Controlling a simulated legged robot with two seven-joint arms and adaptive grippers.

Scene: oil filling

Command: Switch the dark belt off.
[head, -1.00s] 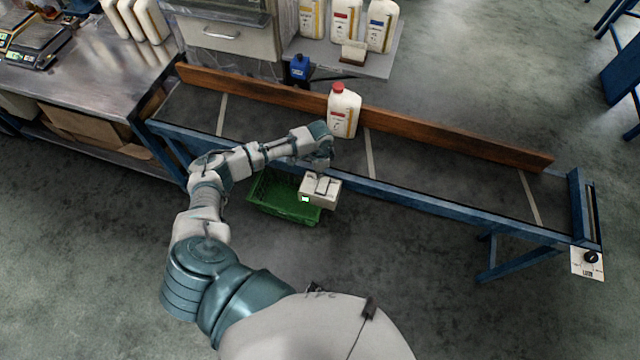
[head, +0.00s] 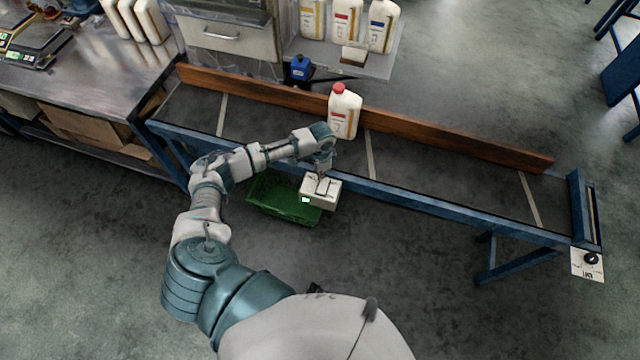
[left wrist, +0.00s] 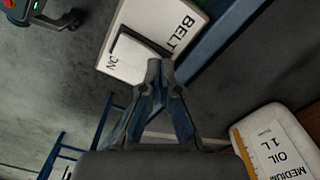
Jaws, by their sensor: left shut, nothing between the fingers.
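The dark belt (head: 270,120) runs across the head view in a blue frame. A white switch box (head: 331,199) with a small lit green lamp hangs at its near side. In the left wrist view the box (left wrist: 186,17) reads "BELT" and "ON" and has a pale rocker (left wrist: 137,55) with a dark edge. My left gripper (head: 322,174) is shut and empty, pointing down at the box. In the left wrist view its fingertips (left wrist: 156,68) overlap the rocker's edge; I cannot tell if they touch. My right gripper is out of view.
A white bottle with a red cap (head: 344,112) stands on the belt; a wooden rail (head: 450,139) runs behind. A green crate (head: 270,197) sits below the box. A white panel with a black knob (head: 588,265) is at the belt's right end. Shelf bottles (head: 346,20) stand behind.

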